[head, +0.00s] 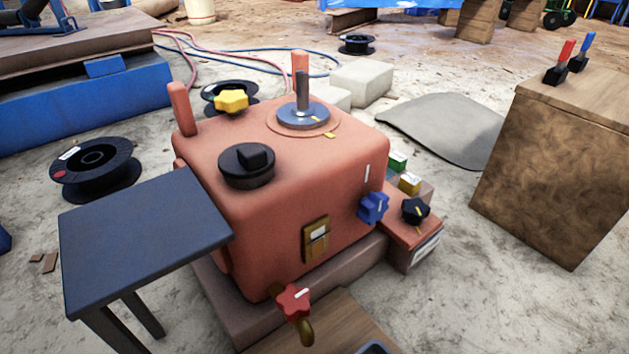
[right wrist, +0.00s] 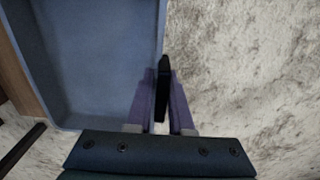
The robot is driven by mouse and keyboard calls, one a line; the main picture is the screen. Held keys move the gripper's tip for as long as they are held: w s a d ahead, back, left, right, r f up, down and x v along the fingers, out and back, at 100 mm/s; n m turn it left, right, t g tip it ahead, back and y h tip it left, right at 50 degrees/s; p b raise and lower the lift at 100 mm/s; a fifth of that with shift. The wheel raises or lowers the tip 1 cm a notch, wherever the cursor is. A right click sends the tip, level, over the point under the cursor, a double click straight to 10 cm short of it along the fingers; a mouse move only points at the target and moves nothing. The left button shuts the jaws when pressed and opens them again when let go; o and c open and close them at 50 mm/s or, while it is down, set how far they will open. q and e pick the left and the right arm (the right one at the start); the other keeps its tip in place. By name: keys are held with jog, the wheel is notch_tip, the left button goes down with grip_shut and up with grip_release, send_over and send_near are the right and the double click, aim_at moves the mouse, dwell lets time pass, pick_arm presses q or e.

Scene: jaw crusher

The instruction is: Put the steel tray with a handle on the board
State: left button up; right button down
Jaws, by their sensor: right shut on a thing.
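The steel tray (right wrist: 95,55) is blue-grey, shallow and empty, and fills the upper left of the right wrist view. Its black handle (right wrist: 164,88) is between the purple fingers of my right gripper (right wrist: 161,78), which is shut on it. Only a small corner of what looks like the tray (head: 374,348) shows at the bottom edge of the head view. A brown wooden board (head: 338,322) lies in front of the red machine in the head view, cut off by the lower edge. A brown wooden strip (right wrist: 14,85) shows left of the tray in the wrist view. My left gripper is out of view.
The red crusher (head: 300,190) with knobs stands in the middle. A dark side table (head: 140,240) is on the left, beside a black spool (head: 95,170). A wooden block (head: 555,170) with two levers stands right. Sandy floor is free at lower right.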

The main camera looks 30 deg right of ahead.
jog(key=w+b, duration=0.1)
jog(key=w, duration=0.4)
jog(key=w+b, duration=0.1)
jog(key=w, duration=0.2)
jog(key=shift+w+a+f+b, duration=0.1)
jog(key=shift+a+b, duration=0.2)
jog(key=shift+b, duration=0.05)
jog(key=w+b, duration=0.1)
jog(key=w, duration=0.1)
jog(key=w+b, duration=0.2)
jog(key=shift+a+f, duration=0.15)
jog(key=shift+a, duration=0.05)
jog(key=shift+f+b, duration=0.15)
jog(key=shift+b, duration=0.25)
jog(key=shift+w, duration=0.15)
jog(key=shift+s, duration=0.3)
jog(key=c, duration=1.3)
grip_release()
jog(key=shift+d, duration=0.1)
jog(key=o, duration=0.5)
jog(key=shift+w, duration=0.1)
